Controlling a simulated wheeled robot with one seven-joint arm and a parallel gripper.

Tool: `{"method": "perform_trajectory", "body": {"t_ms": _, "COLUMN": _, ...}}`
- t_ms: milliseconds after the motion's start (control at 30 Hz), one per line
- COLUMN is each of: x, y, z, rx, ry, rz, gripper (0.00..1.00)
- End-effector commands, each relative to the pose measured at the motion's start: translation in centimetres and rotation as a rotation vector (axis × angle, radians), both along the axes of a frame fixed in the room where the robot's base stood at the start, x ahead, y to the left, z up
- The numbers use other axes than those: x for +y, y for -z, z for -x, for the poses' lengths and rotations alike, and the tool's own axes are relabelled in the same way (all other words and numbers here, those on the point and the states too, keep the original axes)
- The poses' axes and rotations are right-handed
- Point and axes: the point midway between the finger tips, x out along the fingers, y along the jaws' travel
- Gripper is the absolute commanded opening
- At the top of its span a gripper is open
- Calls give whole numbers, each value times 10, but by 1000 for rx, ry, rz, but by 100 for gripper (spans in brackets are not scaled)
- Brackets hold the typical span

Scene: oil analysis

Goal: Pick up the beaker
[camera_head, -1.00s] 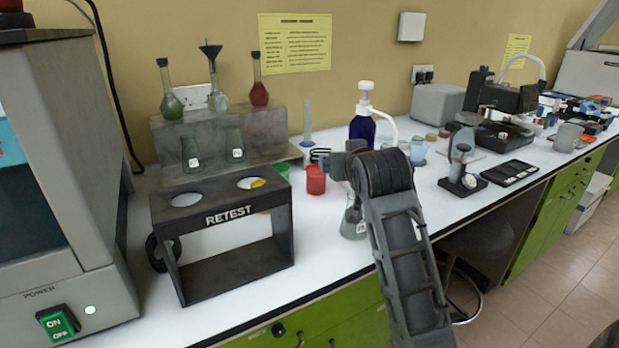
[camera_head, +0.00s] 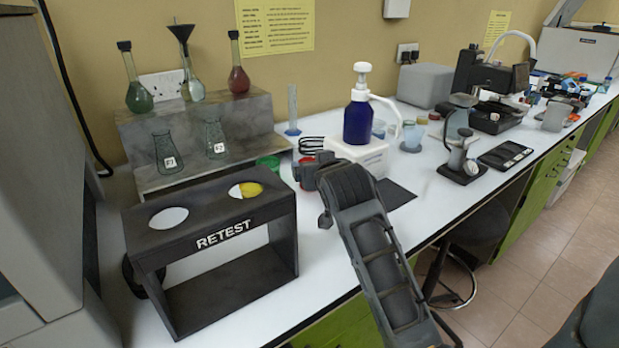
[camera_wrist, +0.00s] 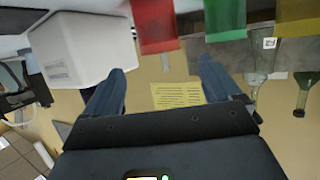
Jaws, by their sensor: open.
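The task's beaker cannot be told for certain. A red beaker (camera_wrist: 155,24) and a green beaker (camera_wrist: 225,18) hang at the top of the upside-down wrist view, beyond my gripper's fingers. In the head view the red beaker (camera_head: 326,156) is mostly hidden behind my gripper (camera_head: 311,172), and the green beaker (camera_head: 268,163) stands to its left. A yellow beaker (camera_head: 251,189) shows in the right hole of the RETEST rack (camera_head: 225,215); it also shows in the wrist view (camera_wrist: 297,16). My gripper (camera_wrist: 162,68) is open, with nothing between its fingers.
A blue pump bottle (camera_head: 358,122) stands on a white box (camera_head: 356,155), right of my gripper. Labelled flasks (camera_head: 167,153) stand on the grey stepped stand (camera_head: 210,120). Bluish cups (camera_head: 413,136) are farther right. White bench shows around the black mat (camera_head: 395,194).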

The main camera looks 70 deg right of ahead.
Motion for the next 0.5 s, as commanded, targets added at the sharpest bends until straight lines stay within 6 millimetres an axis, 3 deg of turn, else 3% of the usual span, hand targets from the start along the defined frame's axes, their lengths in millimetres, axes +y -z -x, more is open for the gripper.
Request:
{"method": "perform_trajectory", "body": {"t_ms": 33, "x": 0, "y": 8, "z": 1, "rx": 3, "ry": -1, "rz": -1, "gripper": 91}}
{"method": "perform_trajectory", "body": {"t_ms": 333, "x": -18, "y": 12, "z": -14, "rx": -1, "ry": -1, "rz": 1, "gripper": 91}}
{"method": "perform_trajectory", "body": {"t_ms": 500, "x": -39, "y": 21, "z": -28, "rx": 0, "ry": 1, "rz": 0, "gripper": 91}}
